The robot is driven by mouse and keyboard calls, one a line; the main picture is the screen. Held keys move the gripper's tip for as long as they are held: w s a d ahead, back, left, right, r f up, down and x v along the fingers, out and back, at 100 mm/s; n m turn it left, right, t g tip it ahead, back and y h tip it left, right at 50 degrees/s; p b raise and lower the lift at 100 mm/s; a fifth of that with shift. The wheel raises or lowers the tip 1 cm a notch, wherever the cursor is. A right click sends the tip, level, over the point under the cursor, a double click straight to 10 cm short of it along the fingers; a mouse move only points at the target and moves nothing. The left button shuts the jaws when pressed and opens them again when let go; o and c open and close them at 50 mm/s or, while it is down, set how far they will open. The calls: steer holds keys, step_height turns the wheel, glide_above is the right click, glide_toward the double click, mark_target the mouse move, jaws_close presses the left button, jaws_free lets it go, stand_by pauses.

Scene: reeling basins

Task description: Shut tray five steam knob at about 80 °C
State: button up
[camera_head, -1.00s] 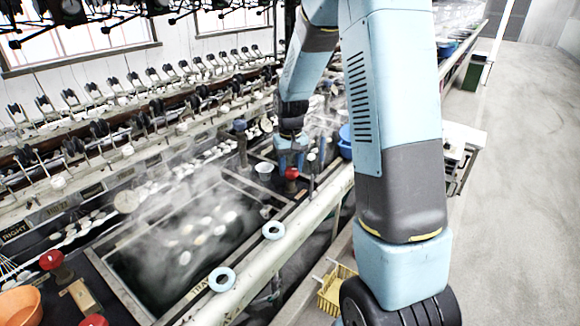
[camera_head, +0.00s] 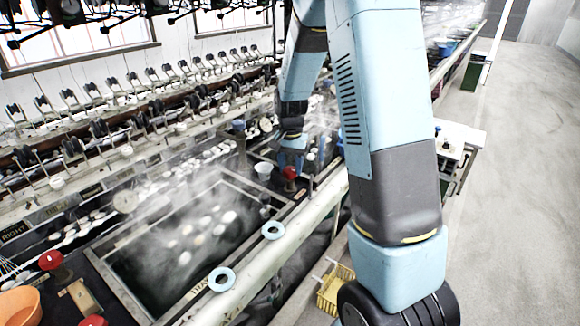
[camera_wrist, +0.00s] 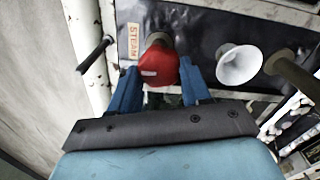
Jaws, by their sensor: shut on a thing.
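The red steam knob (camera_wrist: 158,66) sits between the two blue fingers of my gripper (camera_wrist: 160,88) in the wrist view, beside a label reading STEAM (camera_wrist: 133,42). My gripper is shut on the knob. In the head view a red knob (camera_head: 290,173) shows at the basin's far end, close below the end of my arm. My fingertips there are small and partly hidden. The steaming basin (camera_head: 228,178) holds pale floating cocoons. A round dial (camera_head: 126,201) stands at its back edge, too small and hazy to read.
A white funnel-shaped cup (camera_wrist: 238,64) and dark rods stand right of the knob in the wrist view. Pale blue rings (camera_head: 222,279) lie on the front rail. An orange bowl (camera_head: 20,306) and more red knobs (camera_head: 50,260) are at lower left.

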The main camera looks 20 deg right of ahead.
mark_target(291, 169)
steer(key=shift+m, duration=0.3)
steer(key=o, duration=1.1)
steer(key=shift+c, duration=0.2)
step_height(291, 169, up, 14)
steer(key=shift+f, duration=0.15)
